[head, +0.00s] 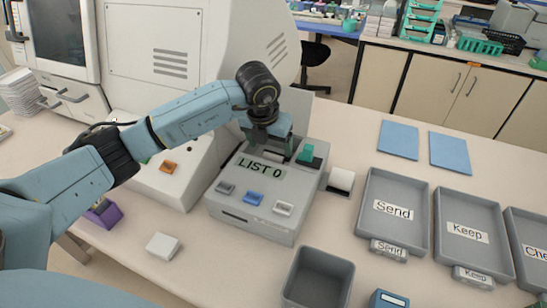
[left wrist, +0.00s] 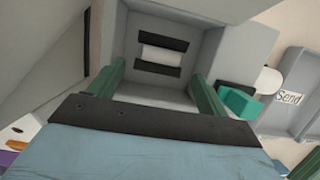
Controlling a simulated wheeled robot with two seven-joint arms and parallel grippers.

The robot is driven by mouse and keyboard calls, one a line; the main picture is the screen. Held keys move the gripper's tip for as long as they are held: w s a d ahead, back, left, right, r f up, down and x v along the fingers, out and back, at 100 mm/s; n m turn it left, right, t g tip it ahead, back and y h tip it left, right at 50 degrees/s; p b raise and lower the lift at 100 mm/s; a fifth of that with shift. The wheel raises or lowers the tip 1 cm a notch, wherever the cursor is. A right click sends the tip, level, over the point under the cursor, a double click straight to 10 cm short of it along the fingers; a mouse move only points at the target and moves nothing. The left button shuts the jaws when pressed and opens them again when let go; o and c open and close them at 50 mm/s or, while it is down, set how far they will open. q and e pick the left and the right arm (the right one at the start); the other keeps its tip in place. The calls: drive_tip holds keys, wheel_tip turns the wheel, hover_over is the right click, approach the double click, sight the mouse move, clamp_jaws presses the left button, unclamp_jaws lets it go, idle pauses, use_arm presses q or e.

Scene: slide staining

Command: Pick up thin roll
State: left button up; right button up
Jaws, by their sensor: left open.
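A thin white roll (left wrist: 162,55) lies between two dark holders inside the open bay of the grey printer (head: 250,215); the head view hides it behind my left gripper. My left gripper (head: 279,143) is over the back of the printer. In the left wrist view its two green fingers (left wrist: 158,80) are spread on either side of the bay, with the roll ahead of them and nothing between them. A fuller white roll (head: 341,180) stands on a dark base just right of the printer and also shows in the left wrist view (left wrist: 268,82). My right gripper is not in view.
A teal block (head: 306,152) is at the printer's back right edge. Grey Send (head: 365,220) and Keep (head: 441,240) trays lie to the right. An empty grey bin (head: 290,285) is in front. A large white machine (head: 200,45) stands behind on the left.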

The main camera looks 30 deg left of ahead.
sight(273, 155)
use_arm(q)
drive_tip(key=x, duration=0.5)
drive_tip(key=shift+w+r, duration=0.1)
drive_tip(key=shift+w, duration=0.1)
drive_tip(key=c, duration=1.1)
